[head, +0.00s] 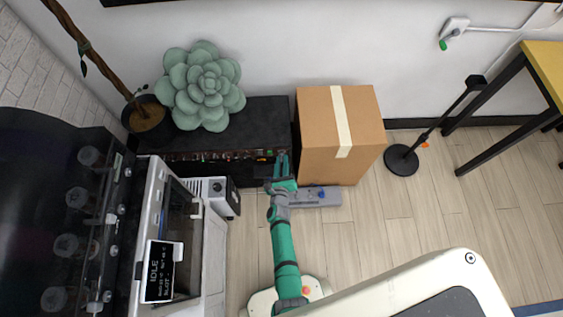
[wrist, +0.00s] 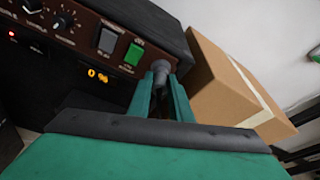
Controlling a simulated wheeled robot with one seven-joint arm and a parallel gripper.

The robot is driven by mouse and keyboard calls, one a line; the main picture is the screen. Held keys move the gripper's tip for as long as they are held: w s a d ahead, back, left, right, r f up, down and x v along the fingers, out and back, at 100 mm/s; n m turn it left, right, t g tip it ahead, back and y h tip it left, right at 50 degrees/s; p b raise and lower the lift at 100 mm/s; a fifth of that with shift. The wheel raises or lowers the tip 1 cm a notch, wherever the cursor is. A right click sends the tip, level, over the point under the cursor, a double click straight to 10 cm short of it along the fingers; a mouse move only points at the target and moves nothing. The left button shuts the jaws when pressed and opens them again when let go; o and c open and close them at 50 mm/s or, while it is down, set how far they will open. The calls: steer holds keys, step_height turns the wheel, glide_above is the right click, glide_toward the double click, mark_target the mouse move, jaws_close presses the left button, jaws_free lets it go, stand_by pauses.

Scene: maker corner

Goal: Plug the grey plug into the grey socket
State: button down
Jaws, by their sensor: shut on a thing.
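My gripper (head: 281,165) is at the front of the black amplifier-like box (head: 262,115), just left of the cardboard box. In the wrist view its two green fingers (wrist: 165,88) are shut on the grey plug (wrist: 160,67), whose round grey end shows between and beyond the fingertips. The plug is in front of the lower right part of the brown control panel (wrist: 82,32). I cannot make out the grey socket; the plug and fingers hide the panel behind them. I cannot tell whether the plug touches the panel.
The cardboard box (head: 365,120) stands close on the right of my gripper, also in the wrist view (wrist: 225,88). A grey strip with a blue part (head: 318,197) lies on the floor. A white machine (head: 212,240) stands left. Open floor lies right, past a black stand (head: 401,160).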

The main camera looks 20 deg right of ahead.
steer(key=shift+w+d, duration=0.1)
steer(key=shift+w, duration=0.35)
steer(key=c, duration=1.5)
jaws_free()
steer(key=shift+c, duration=0.2)
steer(key=shift+s+r, duration=0.1)
steer(key=shift+s, duration=0.45)
steer(key=v, duration=0.9)
steer(key=shift+s+a, duration=0.3)
steer(key=shift+a, duration=0.05)
steer(key=shift+r, duration=0.1)
